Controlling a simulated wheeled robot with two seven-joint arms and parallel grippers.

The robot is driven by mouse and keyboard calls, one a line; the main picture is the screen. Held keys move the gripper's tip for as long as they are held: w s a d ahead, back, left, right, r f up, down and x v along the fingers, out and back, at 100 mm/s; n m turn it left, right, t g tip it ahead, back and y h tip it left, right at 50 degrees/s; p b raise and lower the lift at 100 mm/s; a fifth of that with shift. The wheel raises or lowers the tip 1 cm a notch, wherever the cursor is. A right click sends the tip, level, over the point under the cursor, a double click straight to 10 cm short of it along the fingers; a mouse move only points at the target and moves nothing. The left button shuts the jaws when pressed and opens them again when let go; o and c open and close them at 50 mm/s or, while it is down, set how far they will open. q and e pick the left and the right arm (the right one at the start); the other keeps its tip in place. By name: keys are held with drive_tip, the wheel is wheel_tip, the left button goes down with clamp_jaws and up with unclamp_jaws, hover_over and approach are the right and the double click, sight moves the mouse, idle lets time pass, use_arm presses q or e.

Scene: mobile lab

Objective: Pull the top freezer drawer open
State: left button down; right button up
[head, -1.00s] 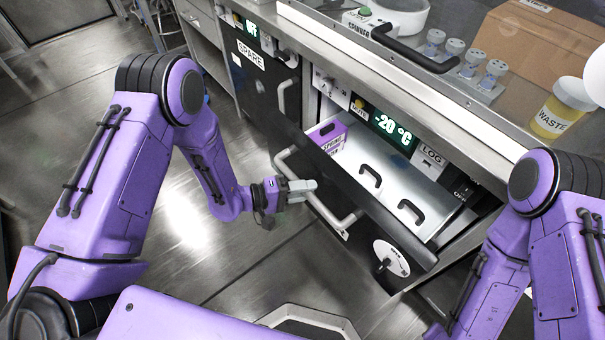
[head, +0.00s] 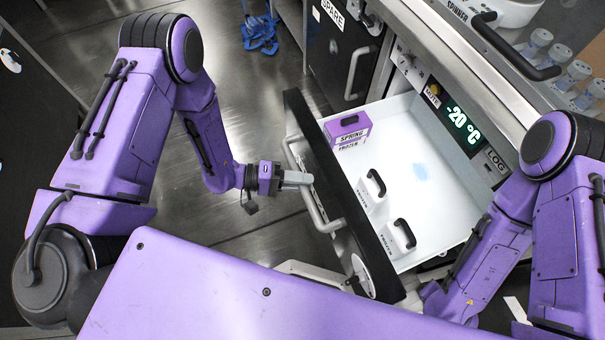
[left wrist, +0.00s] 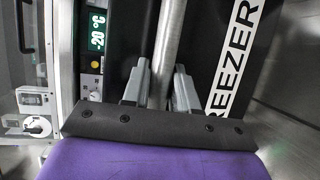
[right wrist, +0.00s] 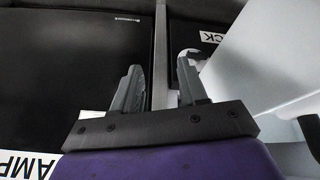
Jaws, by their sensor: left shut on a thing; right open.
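The top freezer drawer (head: 425,210) is pulled well out below the -20 °C display, its white inside showing. Its black front (head: 345,195) carries a long metal bar handle (head: 318,212). My left gripper (head: 298,180) is at the handle, and in the left wrist view (left wrist: 160,90) its two fingers stand on either side of the metal bar, shut on it. The word FREEZER shows on the front beside the bar. My right gripper (right wrist: 157,90) is open and shows only in the right wrist view, with dark panels beyond it. In the head view it is hidden.
In the drawer lie a purple SPRING box (head: 347,130) and two white boxes with black handles (head: 372,188) (head: 402,236). A SPARE unit (head: 340,55) stands beyond. A blue crumpled thing (head: 260,33) lies on the floor. The counter above holds capped jars (head: 572,75).

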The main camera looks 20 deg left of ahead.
use_arm(q)
drive_tip(key=shift+s+a, duration=0.3)
drive_tip(key=c, duration=1)
unclamp_jaws()
drive_tip(key=shift+o, duration=0.2)
drive_tip(key=v, duration=1)
drive_tip(key=shift+a+p, duration=0.25)
drive_tip(key=shift+p, duration=0.05)
drive_tip(key=shift+s+r, duration=0.1)
